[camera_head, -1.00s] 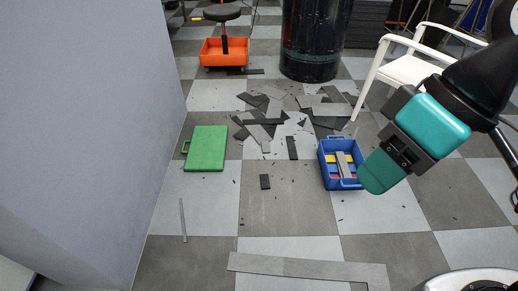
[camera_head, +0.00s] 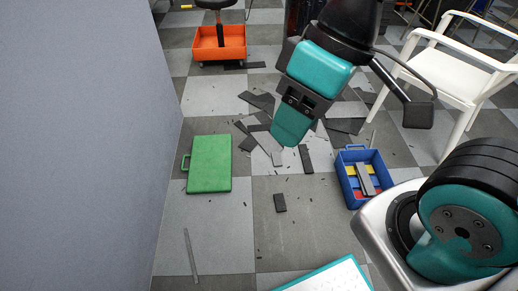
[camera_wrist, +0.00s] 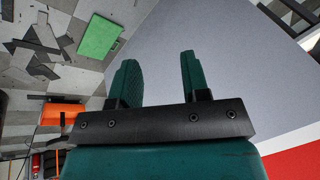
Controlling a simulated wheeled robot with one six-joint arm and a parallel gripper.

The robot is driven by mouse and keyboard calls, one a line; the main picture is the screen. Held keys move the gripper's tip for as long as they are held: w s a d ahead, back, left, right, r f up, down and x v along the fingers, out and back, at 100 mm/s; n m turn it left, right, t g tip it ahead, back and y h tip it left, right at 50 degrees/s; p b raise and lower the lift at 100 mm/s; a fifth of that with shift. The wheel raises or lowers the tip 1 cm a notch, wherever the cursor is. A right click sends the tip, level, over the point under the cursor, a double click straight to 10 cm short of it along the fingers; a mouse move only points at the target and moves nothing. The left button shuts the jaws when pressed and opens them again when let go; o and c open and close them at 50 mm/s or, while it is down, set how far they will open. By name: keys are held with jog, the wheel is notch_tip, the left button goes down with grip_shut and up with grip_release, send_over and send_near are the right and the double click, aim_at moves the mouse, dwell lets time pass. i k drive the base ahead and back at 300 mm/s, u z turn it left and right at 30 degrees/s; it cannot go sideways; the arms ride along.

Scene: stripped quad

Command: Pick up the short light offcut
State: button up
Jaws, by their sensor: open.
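Light and dark offcuts lie in a scattered pile on the checkered floor. A light grey offcut (camera_head: 277,158) shows at the near edge of the pile, just left of my gripper. I cannot tell for sure which light piece is the short one, and my arm hides part of the pile. My gripper (camera_head: 288,135) hangs in front of the pile in the head view, above the floor. In the wrist view my gripper (camera_wrist: 158,60) is open with nothing between its fingers, facing a grey wall. Offcuts (camera_wrist: 40,65) show at that view's left.
A green case (camera_head: 210,164) lies left of the pile. A blue crate (camera_head: 352,196) with a light strip (camera_head: 365,180) in it stands right. A white chair (camera_head: 455,80) is at right, an orange bin (camera_head: 219,48) behind. A grey wall (camera_head: 80,140) bounds the left.

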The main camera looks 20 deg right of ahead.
aim_at(277, 161)
jog(key=z, duration=0.25)
jog(key=i, duration=1.35)
jog(key=z, duration=0.35)
